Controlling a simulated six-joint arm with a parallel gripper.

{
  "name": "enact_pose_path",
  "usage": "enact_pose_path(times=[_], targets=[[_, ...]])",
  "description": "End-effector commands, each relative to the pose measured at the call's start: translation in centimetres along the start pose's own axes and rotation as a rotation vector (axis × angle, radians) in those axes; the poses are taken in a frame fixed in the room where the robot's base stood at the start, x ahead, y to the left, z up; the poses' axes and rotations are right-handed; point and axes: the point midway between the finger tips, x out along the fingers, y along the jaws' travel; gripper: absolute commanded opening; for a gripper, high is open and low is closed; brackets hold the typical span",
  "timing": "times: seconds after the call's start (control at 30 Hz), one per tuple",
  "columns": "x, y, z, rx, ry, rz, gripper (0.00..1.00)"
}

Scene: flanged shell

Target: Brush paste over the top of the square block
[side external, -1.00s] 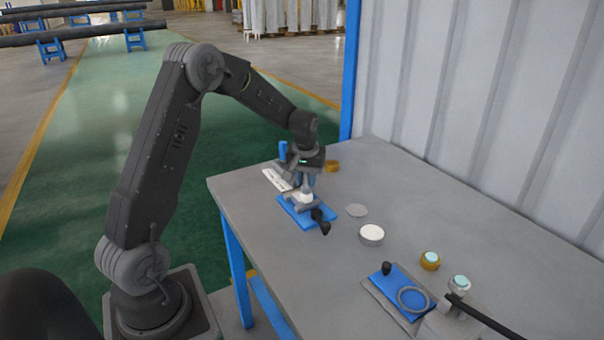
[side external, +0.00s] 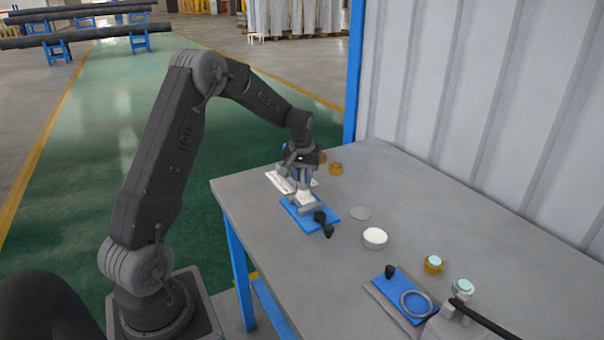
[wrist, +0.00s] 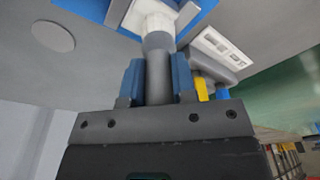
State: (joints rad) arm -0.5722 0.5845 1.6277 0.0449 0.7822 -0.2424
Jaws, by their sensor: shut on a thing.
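My gripper (side external: 303,176) is above the blue mat (side external: 332,213) at the table's far left. In the wrist view its two blue fingers (wrist: 157,80) are shut on the grey handle of a brush (wrist: 157,45). The brush points down, its white bristles (wrist: 157,10) at the grey square block (side external: 313,207) on the mat. The bristles seem to touch the block's top, but contact is hard to tell. Pale patches show around the bristles; I cannot tell whether they are paste. A round dish of white paste (side external: 375,237) stands to the right of the mat.
A black-handled tool (side external: 324,225) lies at the mat's near right edge. A flat grey disc (side external: 360,213) lies beyond it. A second blue mat with a grey ring (side external: 416,303) and small capped jars (side external: 433,264) are nearer. A white strip (side external: 280,181) lies behind my gripper.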

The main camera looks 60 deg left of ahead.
Motion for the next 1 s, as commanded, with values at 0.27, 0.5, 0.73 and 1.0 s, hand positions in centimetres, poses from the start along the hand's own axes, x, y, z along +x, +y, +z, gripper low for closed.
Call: enact_pose_path(times=[0.27,0.5,0.73,1.0], targets=[[-0.3,1.9,1.9,0.002,-0.001,0.0,0.02],[-0.4,2.8,2.8,-0.002,0.0,0.0,0.02],[-0.1,1.2,1.2,-0.002,-0.001,0.0,0.02],[0.1,-0.5,-0.5,-0.003,-0.001,0.0,0.02]])
